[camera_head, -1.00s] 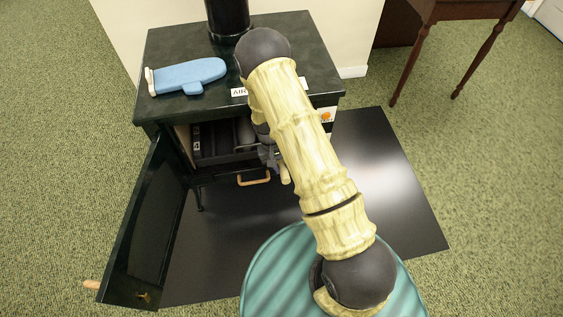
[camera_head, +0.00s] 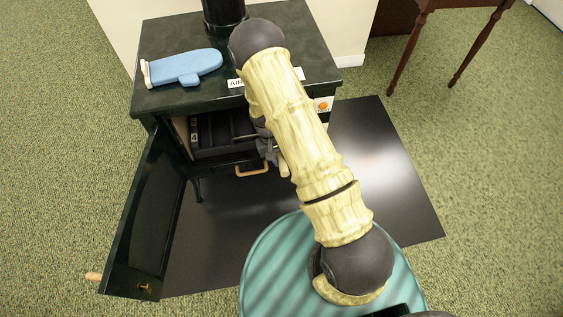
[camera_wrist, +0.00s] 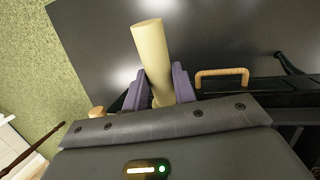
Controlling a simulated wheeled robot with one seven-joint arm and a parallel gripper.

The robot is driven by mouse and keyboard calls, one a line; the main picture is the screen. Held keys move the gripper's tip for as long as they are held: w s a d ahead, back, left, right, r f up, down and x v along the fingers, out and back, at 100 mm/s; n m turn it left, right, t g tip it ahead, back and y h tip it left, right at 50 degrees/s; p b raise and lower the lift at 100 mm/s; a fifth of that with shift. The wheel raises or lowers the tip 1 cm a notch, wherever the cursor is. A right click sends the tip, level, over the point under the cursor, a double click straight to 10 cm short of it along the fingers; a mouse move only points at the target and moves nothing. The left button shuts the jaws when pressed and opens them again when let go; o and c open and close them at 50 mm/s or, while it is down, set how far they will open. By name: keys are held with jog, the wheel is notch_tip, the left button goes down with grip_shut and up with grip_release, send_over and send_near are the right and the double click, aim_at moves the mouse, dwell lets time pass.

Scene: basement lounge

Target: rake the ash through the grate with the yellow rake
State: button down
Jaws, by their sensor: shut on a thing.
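My gripper (camera_wrist: 158,88) is shut on the pale yellow handle of the rake (camera_wrist: 151,50), between its two purple-grey fingers in the wrist view. In the head view my gripper (camera_head: 267,150) is at the right side of the stove's open firebox, partly hidden by my arm. The end of the rake handle (camera_head: 284,168) points out toward me. The rake's head is hidden. The dark stove (camera_head: 165,105) has its door (camera_head: 150,225) swung open to the left. Dark bars of a grate (camera_head: 222,135) show inside; I cannot make out ash.
A wooden pull handle (camera_head: 252,170) sits below the opening. A blue oven mitt (camera_head: 185,67) lies on the stove top by the flue pipe (camera_head: 223,15). A black floor plate (camera_head: 385,170) lies under the stove. A wooden table (camera_head: 455,5) stands at the back right.

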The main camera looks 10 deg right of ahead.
jog(key=shift+w, duration=0.85)
jog(key=shift+r+p, duration=2.15)
jog(key=shift+r, duration=0.65)
